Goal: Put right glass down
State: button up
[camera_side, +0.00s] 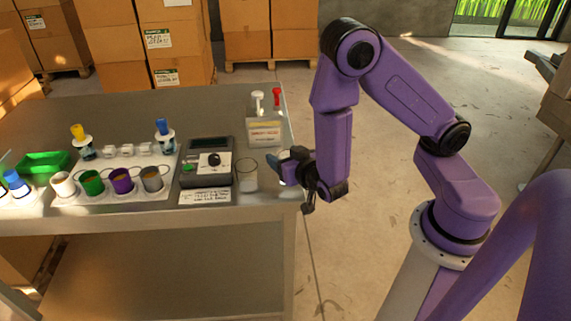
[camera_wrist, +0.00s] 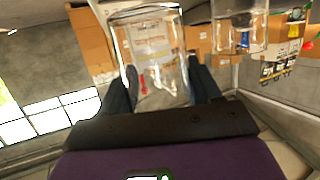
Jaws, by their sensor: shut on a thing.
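My gripper (camera_side: 284,166) is at the right end of the metal table. In the wrist view my gripper (camera_wrist: 165,88) is shut on a clear glass (camera_wrist: 152,50), with one dark finger on each side of it. In the side view the fingers partly hide this right glass (camera_side: 273,165), and I cannot tell whether its base touches the table. Another clear glass (camera_side: 247,176) stands upright just left of it, beside the black device. This second glass also shows at the upper right of the wrist view (camera_wrist: 240,28), apart from the held one.
A sign box (camera_side: 264,132) with red and white handles stands behind. Several coloured cups, bottles and a green tray (camera_side: 43,163) fill the left. The table's right edge (camera_side: 293,130) is close to my gripper.

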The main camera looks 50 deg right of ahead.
notch_tip(320, 180, up, 12)
jog(key=w+d+r+n+t+y, duration=0.1)
jog(key=w+r+n+y, duration=0.15)
jog(key=w, duration=0.25)
jog(key=w+d+r+n+y, duration=0.2)
jog(key=w+r, duration=0.1)
jog(key=w, duration=0.1)
jog(key=s+d+f+n+g+y, duration=0.45)
jog(key=s+d+n+y, duration=0.4)
jog(key=d+y, duration=0.25)
notch_tip(320, 180, down, 12)
jog(key=shift+t, duration=0.25)
jog(key=w+a, duration=1.1)
jog(key=shift+w+a, duration=0.25)
jog(key=shift+a, duration=0.1)
jog(key=shift+w+a+f, duration=0.15)
jog(key=shift+f, duration=0.5)
jog(key=shift+w+a+f, duration=0.1)
jog(key=shift+f, duration=1.05)
